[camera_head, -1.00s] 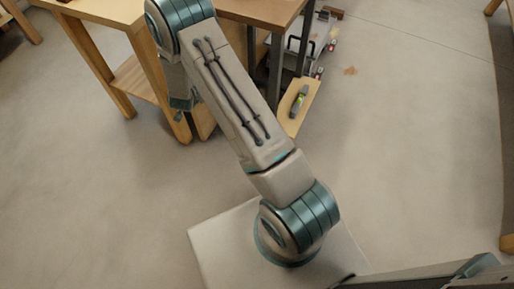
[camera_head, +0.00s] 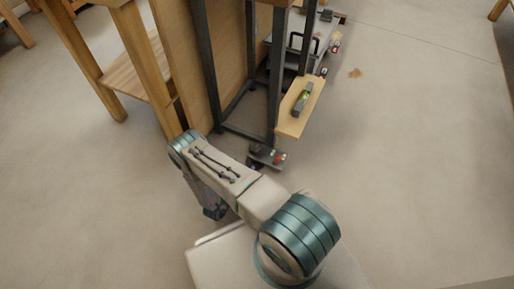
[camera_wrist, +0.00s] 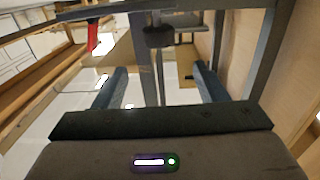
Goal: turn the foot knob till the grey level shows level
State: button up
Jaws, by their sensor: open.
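The grey level (camera_head: 302,98), with a yellow-green vial, lies on a wooden board (camera_head: 290,126) at the stand's right side. The vial is too small to read. In the wrist view a dark, round, knob-like part (camera_wrist: 158,37) hangs under a grey bar at the top middle; it may be the foot knob. My gripper (camera_wrist: 159,72) is open, with its two dark fingers apart and nothing between them. The knob-like part appears beyond the fingertips, roughly centred between them, with no contact visible. In the head view my arm folds low beside the stand.
A red part (camera_wrist: 93,37) also shows in the wrist view. A wooden bench (camera_head: 137,45) stands at the left. The floor at the right is clear.

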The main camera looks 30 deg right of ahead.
aim_at(256, 145)
jog(key=b+x, duration=0.4)
jog(key=x, duration=0.8)
jog(key=shift+w+d+f, duration=0.1)
jog(key=shift+d+f, duration=0.05)
jog(key=shift+d, duration=0.2)
jog(key=shift+w+d, duration=0.3)
jog(key=shift+d, duration=0.1)
jog(key=c, duration=1)
